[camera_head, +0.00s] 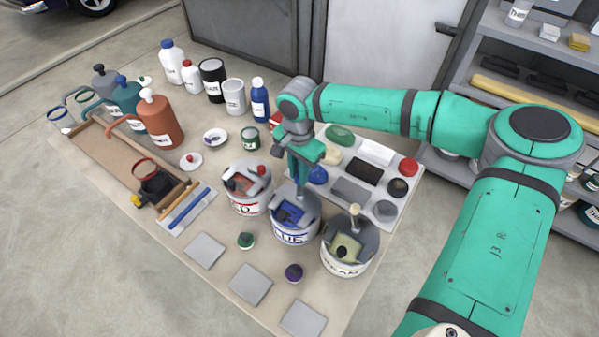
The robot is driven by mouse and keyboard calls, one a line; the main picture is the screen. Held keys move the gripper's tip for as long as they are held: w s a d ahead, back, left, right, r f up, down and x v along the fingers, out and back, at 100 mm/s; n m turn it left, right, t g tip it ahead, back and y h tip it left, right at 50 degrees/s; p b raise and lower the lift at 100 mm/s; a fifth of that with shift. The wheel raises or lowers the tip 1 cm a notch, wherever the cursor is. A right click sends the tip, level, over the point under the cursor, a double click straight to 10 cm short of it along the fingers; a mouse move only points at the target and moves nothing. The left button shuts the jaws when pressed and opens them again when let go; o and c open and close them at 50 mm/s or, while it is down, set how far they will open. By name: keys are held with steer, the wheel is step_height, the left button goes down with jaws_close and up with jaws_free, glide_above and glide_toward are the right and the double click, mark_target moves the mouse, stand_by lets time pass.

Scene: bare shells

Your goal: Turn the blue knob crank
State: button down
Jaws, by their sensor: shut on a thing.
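The blue-labelled pot (294,233) stands on the mat between two similar pots, with blue contents showing in its open top. My gripper (303,200) points down over the back part of this pot's top. It is shut on the blue knob crank, which my fingers hide almost wholly. The crank's angle cannot be read. The red-labelled pot (248,203) is on the left, with its red knob (262,170) at the back. The cream-labelled pot (344,262) is on the right, with a cream knob (354,211) standing up.
Bottles and cans, such as a blue bottle (260,103), stand behind. A pale tray (408,158) with several blocks lies behind the pots. Grey square plates (250,285) and small jars lie in front. A wooden tray (100,150) is left.

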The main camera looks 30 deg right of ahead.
mark_target(298, 176)
steer(key=c, duration=1.6)
jaws_free()
step_height(298, 176, up, 11)
steer(key=shift+f, duration=0.1)
